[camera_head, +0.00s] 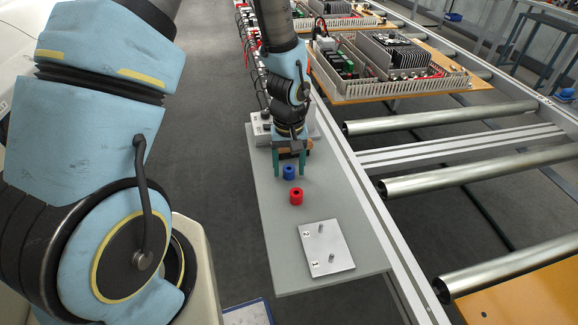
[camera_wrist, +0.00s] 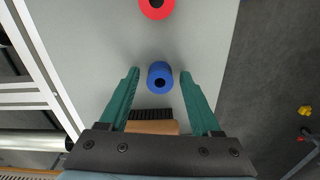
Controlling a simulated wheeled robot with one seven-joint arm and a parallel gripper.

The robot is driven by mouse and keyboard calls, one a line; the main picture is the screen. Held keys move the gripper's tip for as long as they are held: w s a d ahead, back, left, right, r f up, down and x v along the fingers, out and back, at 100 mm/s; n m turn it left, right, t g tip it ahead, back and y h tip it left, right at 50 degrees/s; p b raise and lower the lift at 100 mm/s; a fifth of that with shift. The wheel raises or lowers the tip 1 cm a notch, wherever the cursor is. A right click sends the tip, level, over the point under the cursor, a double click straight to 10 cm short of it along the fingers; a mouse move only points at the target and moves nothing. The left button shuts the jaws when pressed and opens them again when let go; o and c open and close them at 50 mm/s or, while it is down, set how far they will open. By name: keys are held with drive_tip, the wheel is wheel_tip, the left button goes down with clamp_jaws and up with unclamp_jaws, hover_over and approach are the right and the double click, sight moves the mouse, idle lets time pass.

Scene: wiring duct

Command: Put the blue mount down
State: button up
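The blue mount (camera_head: 289,173) is a short blue cylinder with a dark hole, standing upright on the grey table. It also shows in the wrist view (camera_wrist: 160,76), between the tips of my gripper. My gripper (camera_head: 290,172) points down with its two green fingers spread. In the wrist view a gap shows on each side of the mount between it and the fingers (camera_wrist: 159,75). A red mount (camera_head: 296,196) stands just in front of the blue one, and shows at the top of the wrist view (camera_wrist: 157,7).
A silver plate (camera_head: 325,249) with two pegs and the marks 1 and 2 lies at the table's near end. The roller conveyor (camera_head: 440,115) runs along the right.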

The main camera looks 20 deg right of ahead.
drive_tip(key=shift+r, duration=0.1)
wheel_tip(320, 180, up, 12)
drive_tip(key=b, duration=0.2)
drive_tip(key=a+r, duration=0.2)
drive_tip(key=a, duration=1)
drive_tip(key=w+a+r+n+t, duration=0.1)
drive_tip(key=a+r, duration=0.1)
drive_tip(key=a, duration=1.1)
drive_tip(key=shift+a+r+n+t, duration=0.2)
drive_tip(key=shift+r+n+t, duration=0.1)
drive_tip(key=shift+r, duration=0.1)
